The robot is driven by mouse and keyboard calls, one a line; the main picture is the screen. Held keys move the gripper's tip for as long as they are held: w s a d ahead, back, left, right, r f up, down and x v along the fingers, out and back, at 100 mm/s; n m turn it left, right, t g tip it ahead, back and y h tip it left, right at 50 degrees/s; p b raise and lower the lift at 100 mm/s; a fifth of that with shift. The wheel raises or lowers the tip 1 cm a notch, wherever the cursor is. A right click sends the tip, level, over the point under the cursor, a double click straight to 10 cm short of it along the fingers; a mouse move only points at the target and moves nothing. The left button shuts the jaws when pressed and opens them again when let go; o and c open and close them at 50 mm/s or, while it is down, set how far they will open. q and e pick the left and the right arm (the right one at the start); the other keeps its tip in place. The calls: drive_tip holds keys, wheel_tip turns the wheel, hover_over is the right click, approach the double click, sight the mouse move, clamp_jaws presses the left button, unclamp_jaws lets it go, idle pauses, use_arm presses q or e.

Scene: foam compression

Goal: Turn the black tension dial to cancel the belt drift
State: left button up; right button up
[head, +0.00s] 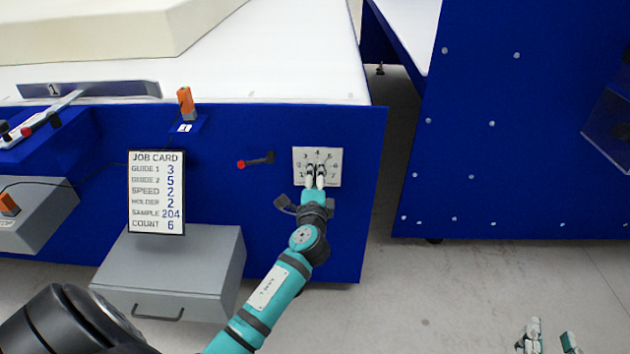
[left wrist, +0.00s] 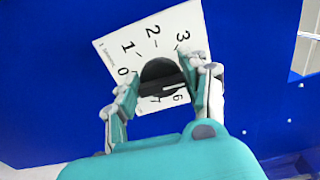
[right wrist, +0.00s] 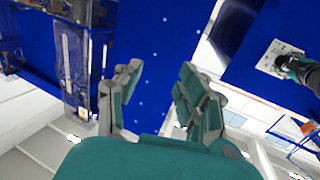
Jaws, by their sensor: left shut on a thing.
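The black tension dial (left wrist: 160,72) sits on a white numbered plate (head: 330,154) on the blue front panel. In the left wrist view the plate (left wrist: 128,38) shows numbers around the dial. My left gripper (head: 317,172) is at the dial, its fingers (left wrist: 160,88) on either side of it and shut on it. In the head view the gripper hides most of the dial. My right gripper (head: 548,338) is low at the right, away from the panel. In the right wrist view (right wrist: 155,85) its fingers are apart with nothing between them.
A red-tipped lever (head: 258,160) and a job card (head: 157,192) are on the panel left of the plate. A grey drawer box (head: 175,270) juts out below. A second blue cabinet (head: 510,130) stands at the right across a gap. A white belt (head: 250,80) lies above.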

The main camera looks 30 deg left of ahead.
use_arm(q)
drive_tip(key=shift+n, duration=0.4)
use_arm(e)
drive_tip(key=shift+a+r+t+y, duration=0.15)
drive_tip(key=shift+r+t+y, duration=0.25)
drive_tip(key=shift+r, duration=0.45)
use_arm(q)
drive_tip(key=o, duration=1.2)
drive_tip(key=shift+c, duration=0.2)
drive_tip(key=shift+s, duration=0.1)
drive_tip(key=v, duration=1.2)
drive_tip(key=shift+f, duration=0.1)
